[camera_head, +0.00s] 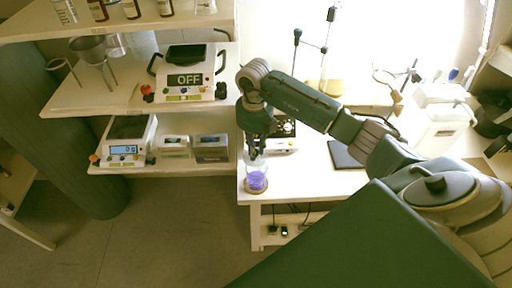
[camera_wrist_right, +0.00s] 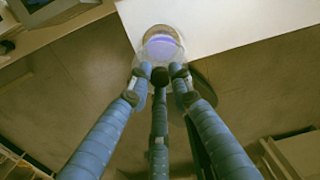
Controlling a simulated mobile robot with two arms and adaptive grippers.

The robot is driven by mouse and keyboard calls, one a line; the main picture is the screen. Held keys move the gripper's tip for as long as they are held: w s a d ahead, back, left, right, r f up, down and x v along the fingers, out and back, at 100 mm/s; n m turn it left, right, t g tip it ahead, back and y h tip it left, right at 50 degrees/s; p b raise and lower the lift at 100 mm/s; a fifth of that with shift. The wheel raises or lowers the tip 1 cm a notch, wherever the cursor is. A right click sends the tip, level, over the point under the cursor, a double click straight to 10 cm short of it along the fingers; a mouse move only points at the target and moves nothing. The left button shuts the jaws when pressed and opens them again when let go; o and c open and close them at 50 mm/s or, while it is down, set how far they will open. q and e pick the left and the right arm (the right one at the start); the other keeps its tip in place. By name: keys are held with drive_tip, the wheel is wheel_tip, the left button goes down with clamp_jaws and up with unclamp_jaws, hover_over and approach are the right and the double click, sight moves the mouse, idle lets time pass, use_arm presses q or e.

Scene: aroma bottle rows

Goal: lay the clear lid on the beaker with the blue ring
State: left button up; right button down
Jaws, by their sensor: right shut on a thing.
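The beaker (camera_head: 256,181) stands upright at the front left corner of the white bench and shows blue-violet inside. It also shows in the right wrist view (camera_wrist_right: 162,46), just beyond my fingertips. My right gripper (camera_head: 254,154) points down right above the beaker. In the right wrist view my right gripper (camera_wrist_right: 159,74) has its fingers closed together at the near side of the beaker's rim. It is shut on the clear lid, which is see-through and hard to make out. I cannot tell whether the lid touches the beaker. My left gripper is out of view.
The white bench (camera_head: 301,182) ends just in front of the beaker, with floor beyond. A dark flat pad (camera_head: 346,154) and a device (camera_head: 283,132) lie behind.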

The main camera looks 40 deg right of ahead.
drive_tip(key=shift+f+b, duration=0.3)
drive_tip(key=shift+f, duration=0.35)
wheel_tip(320, 180, down, 3)
drive_tip(key=shift+s+d+b, duration=0.15)
drive_tip(key=shift+b, duration=0.9)
drive_tip(key=shift+f+b, duration=0.3)
drive_tip(key=shift+f, duration=0.15)
drive_tip(key=c, duration=1.5)
unclamp_jaws()
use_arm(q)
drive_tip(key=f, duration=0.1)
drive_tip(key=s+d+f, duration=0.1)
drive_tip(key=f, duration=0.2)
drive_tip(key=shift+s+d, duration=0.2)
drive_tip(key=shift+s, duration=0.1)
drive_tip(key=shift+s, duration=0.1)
